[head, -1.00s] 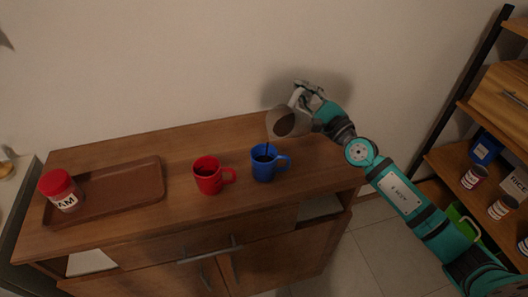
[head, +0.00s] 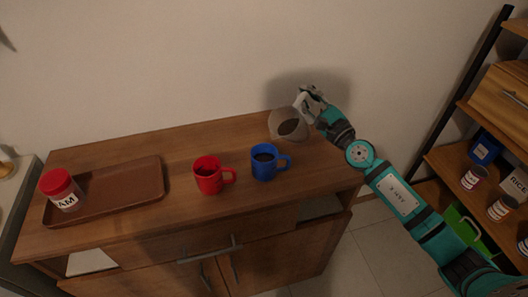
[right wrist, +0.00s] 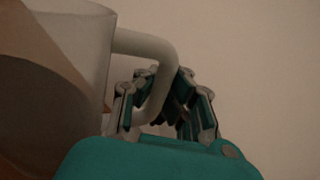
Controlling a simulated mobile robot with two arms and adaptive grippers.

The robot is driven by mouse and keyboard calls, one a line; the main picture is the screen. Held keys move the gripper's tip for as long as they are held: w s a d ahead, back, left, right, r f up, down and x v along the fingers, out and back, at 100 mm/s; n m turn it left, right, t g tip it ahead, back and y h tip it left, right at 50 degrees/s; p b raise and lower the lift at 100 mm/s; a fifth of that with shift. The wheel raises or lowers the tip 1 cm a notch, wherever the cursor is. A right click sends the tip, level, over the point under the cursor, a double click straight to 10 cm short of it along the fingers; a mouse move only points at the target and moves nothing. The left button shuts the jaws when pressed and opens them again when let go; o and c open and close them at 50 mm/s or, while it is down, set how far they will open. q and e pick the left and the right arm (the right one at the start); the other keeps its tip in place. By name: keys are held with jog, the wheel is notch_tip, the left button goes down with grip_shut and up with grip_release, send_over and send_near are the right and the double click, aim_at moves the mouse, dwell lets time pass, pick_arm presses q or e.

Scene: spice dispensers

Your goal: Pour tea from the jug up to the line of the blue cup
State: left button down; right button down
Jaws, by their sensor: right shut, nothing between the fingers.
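The clear, greyish jug (head: 284,121) with dark tea inside is in the air behind and slightly right of the blue cup, still tilted. My right gripper (head: 308,106) is at its pale handle (right wrist: 158,62); its fingers are shut, with the handle looping around them in the right wrist view. No stream shows between jug and cup. The blue cup (head: 266,170) stands upright on the cabinet top, handle to the right, with dark tea inside. I cannot make out its line or the exact level. My left gripper is not in view.
A red cup (head: 208,180) with dark contents stands just left of the blue cup. A brown tray (head: 125,193) holds a red-lidded jar (head: 61,190) at the left. The cabinet top (head: 335,175) is clear right of the blue cup. A shelf stands at the far right.

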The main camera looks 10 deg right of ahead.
jog(key=shift+w+d+f+m, duration=0.3)
jog(key=shift+d+f+m, duration=0.1)
jog(key=shift+f, duration=0.1)
jog(key=shift+w+d+f+m, duration=0.25)
jog(key=shift+d+f+m, duration=0.15)
jog(key=shift+f, duration=0.1)
jog(key=shift+w+d+f+m, duration=0.15)
jog(key=shift+d+f+m, duration=0.05)
jog(key=shift+f+m, duration=0.15)
jog(key=shift+w+d+f+m+g+h, duration=0.1)
jog(key=shift+w+d+m+g+h, duration=0.05)
jog(key=shift+d+m+g+h, duration=0.2)
jog(key=w+d+r+m+g+p, duration=0.1)
jog(key=r+m+p, duration=0.4)
jog(key=p, duration=0.5)
jog(key=shift+w+d, duration=0.5)
jog(key=shift+d, duration=0.5)
jog(key=shift+f+h, duration=0.1)
jog(key=shift+h, duration=0.15)
